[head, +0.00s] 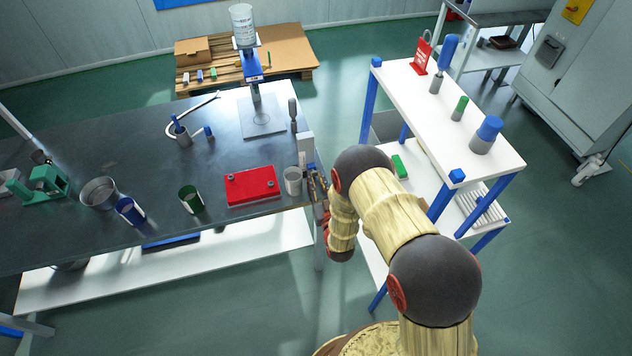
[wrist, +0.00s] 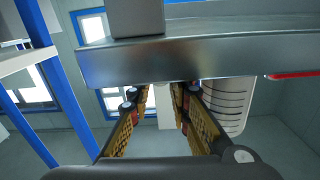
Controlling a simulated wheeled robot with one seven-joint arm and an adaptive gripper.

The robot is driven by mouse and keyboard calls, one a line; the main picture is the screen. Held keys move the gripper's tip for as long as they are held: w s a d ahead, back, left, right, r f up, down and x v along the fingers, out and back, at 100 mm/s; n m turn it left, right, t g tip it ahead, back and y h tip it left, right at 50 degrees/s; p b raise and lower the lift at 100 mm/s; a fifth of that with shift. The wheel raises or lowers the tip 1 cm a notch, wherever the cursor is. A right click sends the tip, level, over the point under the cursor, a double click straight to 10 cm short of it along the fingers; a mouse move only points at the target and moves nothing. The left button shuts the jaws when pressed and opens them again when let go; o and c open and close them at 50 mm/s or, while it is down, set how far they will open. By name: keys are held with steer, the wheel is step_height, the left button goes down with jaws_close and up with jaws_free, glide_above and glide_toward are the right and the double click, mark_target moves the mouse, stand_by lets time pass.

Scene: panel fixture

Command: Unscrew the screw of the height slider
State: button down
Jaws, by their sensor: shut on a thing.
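A pale grey upright piece (head: 305,147), seemingly the height slider, stands at the right edge of the dark table. My gripper (head: 318,187) is beside that edge, just below the piece. In the wrist view, my gripper (wrist: 162,92) reaches toward a metal edge (wrist: 200,55), with a grey block (wrist: 137,18) above it. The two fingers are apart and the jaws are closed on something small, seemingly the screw. The screw itself is mostly hidden between the fingertips, and its thread cannot be seen.
A grey cup (head: 293,181) and a red plate (head: 252,186) sit close to my gripper on the table. A white shelf cart (head: 440,120) with blue legs stands to the right of my arm. A green cup (head: 191,199) is farther left.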

steer(key=shift+n+b, duration=0.35)
steer(key=shift+n, duration=0.45)
steer(key=c, duration=1.9)
jaws_free()
steer(key=shift+s, duration=0.1)
steer(key=v, duration=1.2)
steer(key=shift+o, duration=0.4)
